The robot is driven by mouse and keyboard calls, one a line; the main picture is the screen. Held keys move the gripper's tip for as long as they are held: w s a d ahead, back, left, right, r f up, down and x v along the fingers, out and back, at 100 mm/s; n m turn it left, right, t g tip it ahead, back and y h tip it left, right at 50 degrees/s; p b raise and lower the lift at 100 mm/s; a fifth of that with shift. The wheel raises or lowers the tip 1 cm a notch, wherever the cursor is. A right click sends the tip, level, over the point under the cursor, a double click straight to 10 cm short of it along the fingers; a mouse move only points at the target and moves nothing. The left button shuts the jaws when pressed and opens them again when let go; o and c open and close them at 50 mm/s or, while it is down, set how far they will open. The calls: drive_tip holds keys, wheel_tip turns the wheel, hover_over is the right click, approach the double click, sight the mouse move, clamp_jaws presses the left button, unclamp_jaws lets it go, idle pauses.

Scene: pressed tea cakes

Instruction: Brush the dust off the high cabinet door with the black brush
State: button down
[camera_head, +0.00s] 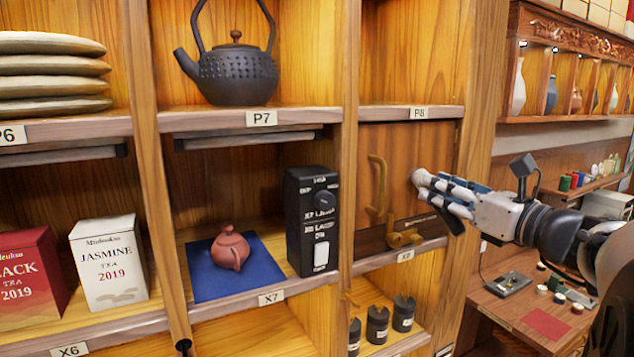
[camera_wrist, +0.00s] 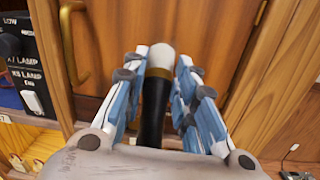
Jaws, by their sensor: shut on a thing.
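The high cabinet door (camera_head: 408,147) is a brown wooden panel above the X8 label, and it appears closed. My gripper (camera_head: 447,192) is in front of the door's right part. In the wrist view my gripper (camera_wrist: 168,95) is shut on the black brush (camera_wrist: 153,108), which has a pale tip and a tan band. The tip points at the door (camera_wrist: 215,28); I cannot tell whether it touches. No dust is clearly visible.
Left of the door stands a black lamp switch box (camera_head: 312,222), with a red teapot (camera_head: 230,249) on a blue cloth. A black kettle (camera_head: 237,75) is on the shelf above. Several dark jars (camera_head: 377,324) stand below the door. A wooden desk (camera_head: 520,312) is at lower right.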

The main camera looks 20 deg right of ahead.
drive_tip(key=shift+w+d+p, duration=0.15)
drive_tip(key=shift+d+p, duration=0.3)
drive_tip(key=shift+d, duration=0.55)
drive_tip(key=shift+a, duration=0.15)
drive_tip(key=shift+a+b, duration=0.6)
drive_tip(key=shift+a, duration=1.3)
drive_tip(key=shift+s, duration=0.3)
drive_tip(key=shift+s+d, duration=0.15)
drive_tip(key=shift+s, duration=1.2)
drive_tip(key=shift+s+d, duration=0.1)
drive_tip(key=shift+s, duration=1.25)
drive_tip(key=shift+s, duration=0.1)
drive_tip(key=shift+s+d+p, duration=0.15)
drive_tip(key=shift+s+p, duration=0.15)
drive_tip(key=shift+s, duration=1.15)
